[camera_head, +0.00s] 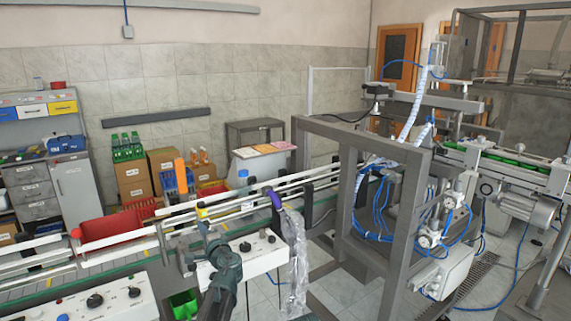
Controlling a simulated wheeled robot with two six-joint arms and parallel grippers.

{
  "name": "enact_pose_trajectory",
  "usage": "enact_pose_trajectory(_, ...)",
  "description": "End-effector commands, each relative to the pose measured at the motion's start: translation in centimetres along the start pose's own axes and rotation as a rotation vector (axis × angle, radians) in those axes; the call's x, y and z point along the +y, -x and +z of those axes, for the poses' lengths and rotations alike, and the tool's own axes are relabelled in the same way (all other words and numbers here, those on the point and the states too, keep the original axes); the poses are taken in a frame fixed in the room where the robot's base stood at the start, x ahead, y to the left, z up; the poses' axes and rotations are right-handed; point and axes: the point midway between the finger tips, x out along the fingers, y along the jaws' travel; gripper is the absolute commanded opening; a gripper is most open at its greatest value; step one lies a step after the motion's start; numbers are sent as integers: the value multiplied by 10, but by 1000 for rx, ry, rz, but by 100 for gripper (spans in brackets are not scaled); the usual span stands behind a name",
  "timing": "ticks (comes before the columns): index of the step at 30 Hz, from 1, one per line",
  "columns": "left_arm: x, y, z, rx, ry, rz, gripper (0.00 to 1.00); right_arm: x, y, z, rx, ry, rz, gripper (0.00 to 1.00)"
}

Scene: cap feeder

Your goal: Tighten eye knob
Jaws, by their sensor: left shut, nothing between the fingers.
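My left arm rises from the bottom edge, and its dark left gripper (205,228) is shut and empty in front of the conveyor rails. Its tips are just below a small yellow-topped part (202,212) at the near rail. I cannot tell whether they touch it. That part may be the eye knob, but it is too small to be sure. An upright orange piece (180,172) stands behind it to the left. My right gripper is not in view.
The conveyor (130,238) runs across the left half. A white control box (258,255) with black knobs sits right of my gripper. A purple-topped piece (275,198) with clear plastic (296,260) hangs beside it. A grey machine frame (345,200) stands right.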

Motion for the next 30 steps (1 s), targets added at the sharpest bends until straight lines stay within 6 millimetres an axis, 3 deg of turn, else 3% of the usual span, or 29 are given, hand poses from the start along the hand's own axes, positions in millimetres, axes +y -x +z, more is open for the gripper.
enact_pose_trajectory(30,5,0,-11,4,0,0,0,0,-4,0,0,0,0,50)
